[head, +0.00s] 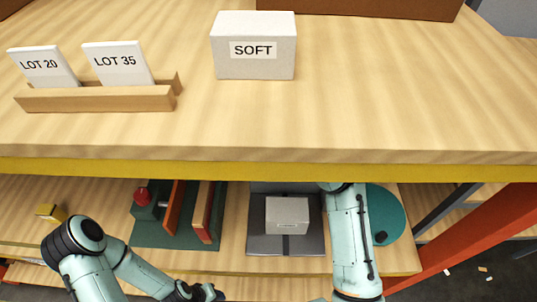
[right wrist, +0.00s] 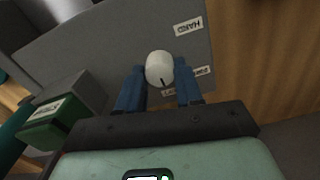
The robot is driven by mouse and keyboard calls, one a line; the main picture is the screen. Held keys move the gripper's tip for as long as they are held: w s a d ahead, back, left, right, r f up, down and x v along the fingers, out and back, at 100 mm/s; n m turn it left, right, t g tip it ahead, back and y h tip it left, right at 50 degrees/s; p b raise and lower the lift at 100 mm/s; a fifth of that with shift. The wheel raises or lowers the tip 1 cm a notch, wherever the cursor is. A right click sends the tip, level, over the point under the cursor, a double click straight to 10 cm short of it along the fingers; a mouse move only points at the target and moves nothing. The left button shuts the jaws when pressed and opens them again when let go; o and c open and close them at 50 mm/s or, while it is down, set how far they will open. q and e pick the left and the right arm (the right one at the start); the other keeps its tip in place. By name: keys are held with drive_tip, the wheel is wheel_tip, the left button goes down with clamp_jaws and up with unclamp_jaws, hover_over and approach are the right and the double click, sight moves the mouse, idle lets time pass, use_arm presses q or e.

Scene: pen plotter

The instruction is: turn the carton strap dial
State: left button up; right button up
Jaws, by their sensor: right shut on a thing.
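The white dial (right wrist: 159,68) sits on a grey panel (right wrist: 110,45) in the right wrist view. My right gripper (right wrist: 160,88) has its blue fingers on both sides of the dial and is shut on it. The dial's dark mark points down the picture, toward a partly hidden label. An upside-down HARD label (right wrist: 187,25) lies above right of the dial, and another label (right wrist: 203,71) to its right. In the head view, a white carton marked SOFT (head: 253,50) stands on the upper shelf. My left gripper (head: 205,292) is low in the head view; its jaws are unclear.
The upper shelf's yellow edge (head: 200,168) overhangs the lower shelf. Below are a pale box (head: 287,213) on a grey base, a green unit with a red knob (head: 141,195), and a teal disc (head: 388,208). LOT cards (head: 117,64) stand in a wooden holder.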

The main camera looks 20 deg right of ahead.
drive_tip(key=n, duration=1.1)
idle(0.3)
drive_tip(key=shift+n, duration=0.4)
drive_tip(key=o, duration=1)
drive_tip(key=shift+o, duration=0.2)
wheel_tip(320, 180, up, 14)
drive_tip(key=shift+f, duration=0.25)
